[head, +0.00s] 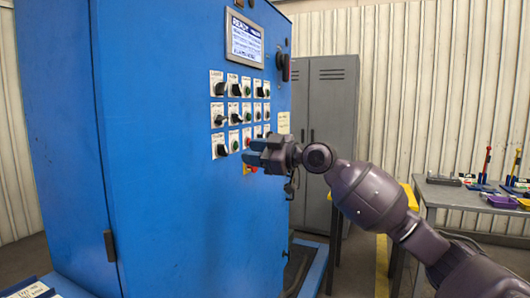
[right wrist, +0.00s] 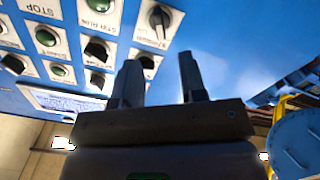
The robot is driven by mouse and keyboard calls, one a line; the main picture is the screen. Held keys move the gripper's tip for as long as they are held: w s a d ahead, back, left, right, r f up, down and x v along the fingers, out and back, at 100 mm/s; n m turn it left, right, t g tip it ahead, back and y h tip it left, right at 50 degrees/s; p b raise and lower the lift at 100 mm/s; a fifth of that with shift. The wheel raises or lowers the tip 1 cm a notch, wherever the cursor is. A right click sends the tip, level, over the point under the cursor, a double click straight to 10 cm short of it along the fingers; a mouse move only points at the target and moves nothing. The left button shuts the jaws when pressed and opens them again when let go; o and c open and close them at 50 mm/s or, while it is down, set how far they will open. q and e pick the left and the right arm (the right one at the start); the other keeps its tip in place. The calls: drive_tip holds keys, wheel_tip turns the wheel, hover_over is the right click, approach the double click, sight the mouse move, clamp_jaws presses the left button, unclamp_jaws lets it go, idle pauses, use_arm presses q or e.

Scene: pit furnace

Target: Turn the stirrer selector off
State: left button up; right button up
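A blue cabinet carries a panel of rows of black selectors and buttons. A black selector (head: 221,150) on a white plate sits at the panel's bottom left; in the right wrist view a selector knob (right wrist: 159,18) shows upside down, just past my fingertips. Its label is too blurred to read surely, so I cannot confirm it is the stirrer's. My right gripper (head: 252,152) is in front of the panel's lower right part. In the right wrist view its fingers (right wrist: 158,62) are apart, with nothing between them. My left gripper is out of view.
The cabinet (head: 170,200) has a display (head: 245,42) above the switches. Several neighbouring buttons and selectors sit close to the fingers. Grey lockers (head: 332,110) stand behind, and a table (head: 450,194) with small items is at the right.

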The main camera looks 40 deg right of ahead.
drive_tip(key=shift+v, duration=1.35)
drive_tip(key=s+a+f+m+h, duration=0.2)
drive_tip(key=f+m+h, duration=0.1)
drive_tip(key=f, duration=1.2)
drive_tip(key=s+a+f+m+h, duration=0.2)
drive_tip(key=a+f+h, duration=0.1)
drive_tip(key=f, duration=1.3)
drive_tip(key=s+a+f+m+g, duration=0.1)
drive_tip(key=s+a+f+g, duration=0.1)
drive_tip(key=s+a+f, duration=0.3)
drive_tip(key=s+a+f+m+g+p, duration=0.1)
drive_tip(key=s+a+f, duration=0.4)
drive_tip(key=s+f, duration=0.5)
drive_tip(key=s+a+f+m+g+h, duration=0.1)
drive_tip(key=s+a+f+m+g, duration=0.1)
drive_tip(key=s+a+f, duration=0.3)
drive_tip(key=s+f, duration=0.3)
drive_tip(key=s, duration=0.2)
drive_tip(key=shift+s+a+f+g+p, duration=0.2)
drive_tip(key=shift+s+f+g+p, duration=0.1)
drive_tip(key=shift+s+p, duration=0.1)
